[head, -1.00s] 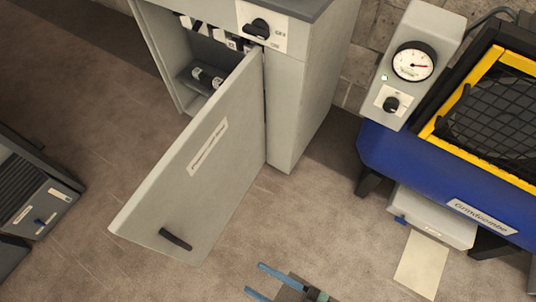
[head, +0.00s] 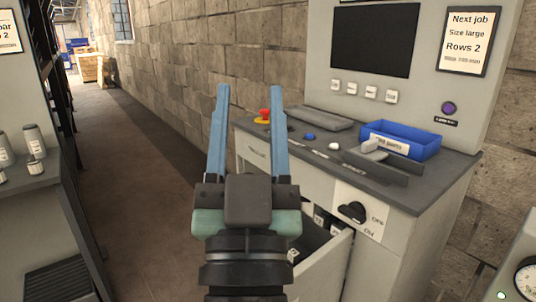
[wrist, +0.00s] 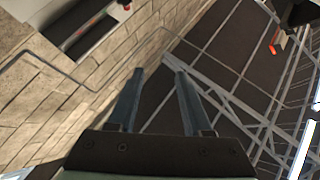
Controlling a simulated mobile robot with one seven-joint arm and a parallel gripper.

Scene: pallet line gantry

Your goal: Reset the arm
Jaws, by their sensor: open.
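My gripper (head: 248,100) stands upright in the middle of the head view. Its two blue fingers are apart and nothing is between them. In the wrist view the gripper (wrist: 157,78) points up toward the dark ceiling and the block wall, and it is empty there too. In the head view the fingers overlap the wall and the left end of the control cabinet (head: 400,235) in the picture. I see no contact with the cabinet.
The cabinet top holds a blue bin (head: 415,140), a red button (head: 265,115) and a grey tray (head: 320,125). A dark rack and shelf (head: 40,195) stand at left. A clear aisle (head: 125,150) runs back between them.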

